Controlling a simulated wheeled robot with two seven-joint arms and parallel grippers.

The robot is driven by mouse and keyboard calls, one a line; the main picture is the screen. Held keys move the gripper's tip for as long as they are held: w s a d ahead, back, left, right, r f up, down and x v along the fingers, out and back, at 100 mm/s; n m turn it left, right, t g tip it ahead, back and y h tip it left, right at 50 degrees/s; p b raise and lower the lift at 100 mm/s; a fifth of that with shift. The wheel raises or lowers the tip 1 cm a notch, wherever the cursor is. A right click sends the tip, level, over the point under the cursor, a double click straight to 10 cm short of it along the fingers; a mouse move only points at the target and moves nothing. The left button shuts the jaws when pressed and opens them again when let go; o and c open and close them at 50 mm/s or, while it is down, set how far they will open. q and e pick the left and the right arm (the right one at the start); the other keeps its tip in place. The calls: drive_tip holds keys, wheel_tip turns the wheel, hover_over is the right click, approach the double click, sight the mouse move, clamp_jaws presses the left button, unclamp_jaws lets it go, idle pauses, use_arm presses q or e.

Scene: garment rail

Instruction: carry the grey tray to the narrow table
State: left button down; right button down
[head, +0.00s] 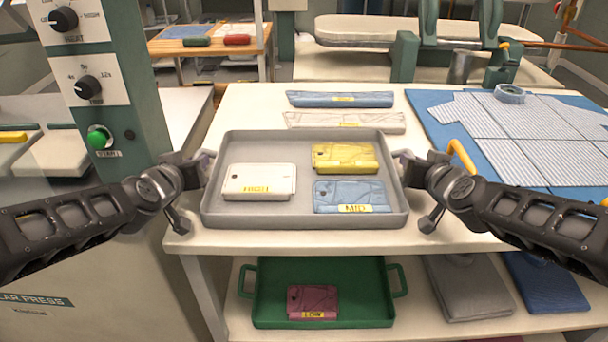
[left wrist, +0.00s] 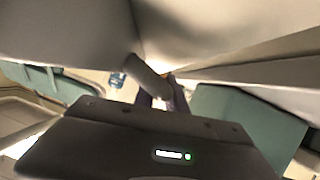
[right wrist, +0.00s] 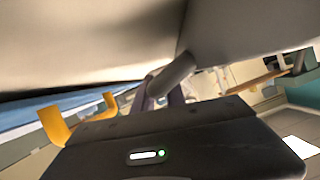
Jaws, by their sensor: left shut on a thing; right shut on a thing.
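The grey tray (head: 305,222) is at the front of the white table in the head view. It holds a white folded piece (head: 258,180), a yellow one (head: 345,158) and a blue one (head: 350,196), each with a yellow label. My left gripper (head: 203,168) is shut on the tray's left side, and my right gripper (head: 402,166) is shut on its right side. Both wrist views show the fingers close against a grey handle; the fingertips are partly hidden. I cannot tell whether the tray touches the table. Which table is the narrow one is unclear; a wooden-topped table (head: 208,45) stands at the back left.
The white table (head: 245,103) also bears folded blue and pale pieces behind the tray and a striped shirt (head: 530,130) on a blue mat at right. A green tray (head: 320,322) with a maroon piece sits on the shelf below. A press with knobs (head: 95,85) stands close at left.

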use_arm(q)
drive_tip(key=shift+r, duration=0.2)
use_arm(e)
drive_tip(key=shift+r, duration=0.2)
